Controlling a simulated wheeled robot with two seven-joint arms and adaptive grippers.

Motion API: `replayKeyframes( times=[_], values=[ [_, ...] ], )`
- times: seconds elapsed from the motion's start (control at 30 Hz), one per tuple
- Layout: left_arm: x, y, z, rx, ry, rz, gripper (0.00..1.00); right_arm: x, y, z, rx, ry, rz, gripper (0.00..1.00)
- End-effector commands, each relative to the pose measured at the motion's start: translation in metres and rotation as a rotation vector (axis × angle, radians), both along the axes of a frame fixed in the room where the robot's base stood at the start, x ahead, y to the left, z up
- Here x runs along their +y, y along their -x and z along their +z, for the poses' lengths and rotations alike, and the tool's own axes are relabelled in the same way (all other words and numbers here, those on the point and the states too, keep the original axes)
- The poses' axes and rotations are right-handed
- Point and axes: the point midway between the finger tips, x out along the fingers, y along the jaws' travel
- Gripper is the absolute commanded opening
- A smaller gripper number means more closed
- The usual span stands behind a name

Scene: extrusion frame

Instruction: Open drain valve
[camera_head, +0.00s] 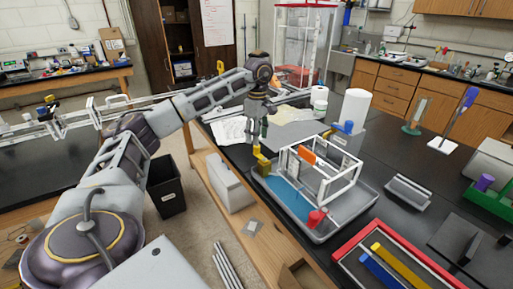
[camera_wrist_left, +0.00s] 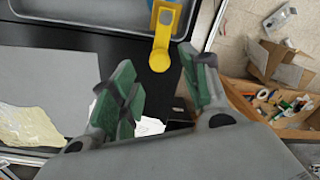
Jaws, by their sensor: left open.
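In the left wrist view the yellow handle (camera_wrist_left: 163,40) has a rounded head and a bar reaching toward my fingers. My left gripper (camera_head: 258,140) hangs just above and behind the handle in the head view. In the wrist view its green-padded fingers (camera_wrist_left: 160,68) are spread apart. The end of the bar lies near the gap between the fingertips, and contact cannot be told. My right gripper is not in view.
A white extrusion frame (camera_head: 343,176) stands in the tray, with an orange part (camera_head: 306,155), a red part (camera_head: 317,218) and a blue part (camera_head: 345,128) around it. A white paper roll (camera_head: 319,101) stands behind. A black bin (camera_head: 166,186) is on the floor.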

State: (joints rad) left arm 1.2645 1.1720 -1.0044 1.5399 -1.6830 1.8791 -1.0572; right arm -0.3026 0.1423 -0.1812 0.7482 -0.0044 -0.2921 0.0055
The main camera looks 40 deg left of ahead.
Motion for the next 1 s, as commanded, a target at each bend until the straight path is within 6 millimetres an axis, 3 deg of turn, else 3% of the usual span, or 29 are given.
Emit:
replayKeyframes(
  times=[0.4, 0.83, 1.0],
  values=[
    [0.000, 0.002, -0.047, 0.001, -0.001, 0.000, 0.46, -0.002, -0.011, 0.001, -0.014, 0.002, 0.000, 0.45],
    [0.000, 0.002, -0.052, 0.001, -0.001, 0.000, 0.46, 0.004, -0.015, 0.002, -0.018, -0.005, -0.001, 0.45],
    [0.000, 0.002, -0.052, 0.001, 0.000, 0.000, 0.25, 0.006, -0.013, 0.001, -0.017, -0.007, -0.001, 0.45]
  ],
)
